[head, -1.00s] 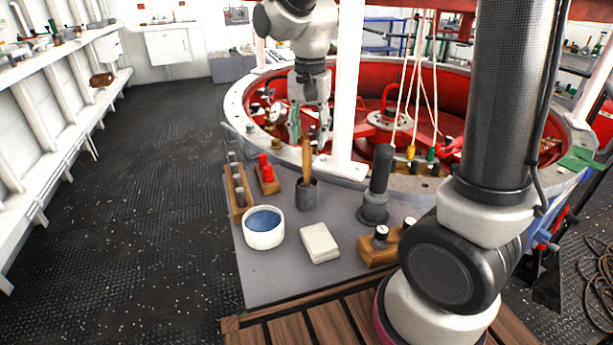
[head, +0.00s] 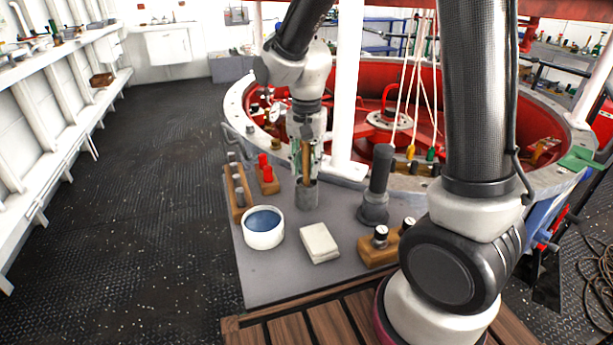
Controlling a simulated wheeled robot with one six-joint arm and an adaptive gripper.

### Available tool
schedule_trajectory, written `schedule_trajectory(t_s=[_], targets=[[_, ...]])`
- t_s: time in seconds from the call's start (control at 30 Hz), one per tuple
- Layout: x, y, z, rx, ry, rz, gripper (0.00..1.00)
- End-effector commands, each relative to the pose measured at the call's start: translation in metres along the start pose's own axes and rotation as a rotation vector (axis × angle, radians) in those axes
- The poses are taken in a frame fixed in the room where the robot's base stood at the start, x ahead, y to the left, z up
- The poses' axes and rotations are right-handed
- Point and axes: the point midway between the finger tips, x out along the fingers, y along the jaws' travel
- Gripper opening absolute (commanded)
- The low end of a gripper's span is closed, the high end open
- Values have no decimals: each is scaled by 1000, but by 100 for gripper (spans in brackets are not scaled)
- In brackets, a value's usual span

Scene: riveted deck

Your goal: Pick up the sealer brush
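The sealer brush (head: 306,160) stands upright in a small dark grey cup (head: 306,195) on the grey work plate. Its wooden handle points up and its lower end is hidden in the cup. My gripper (head: 306,172) points down over the cup, with green-tinted fingers on the two sides of the brush handle. The fingers look apart, with the handle between or just in front of them. I cannot tell whether they touch it.
On the plate (head: 270,280) stand a white bowl of blue liquid (head: 263,228), a pale block (head: 319,243), a black-handled tool (head: 377,185) and wooden racks (head: 238,192) with red (head: 266,175) and black-capped pieces. A white post (head: 347,90) rises close right of my gripper.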

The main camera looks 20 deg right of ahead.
Motion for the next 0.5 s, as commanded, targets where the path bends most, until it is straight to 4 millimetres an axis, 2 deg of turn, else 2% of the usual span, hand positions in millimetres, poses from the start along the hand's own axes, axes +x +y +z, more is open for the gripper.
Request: schedule_trajectory(t_s=[0.03,0.13,0.4,0.5], targets=[[0,0,0,0,0,0,17],[0,0,0,0,0,0,0],[-1,0,0,0,0,-1,0],[-8,-1,-1,0,2,-3,0]])
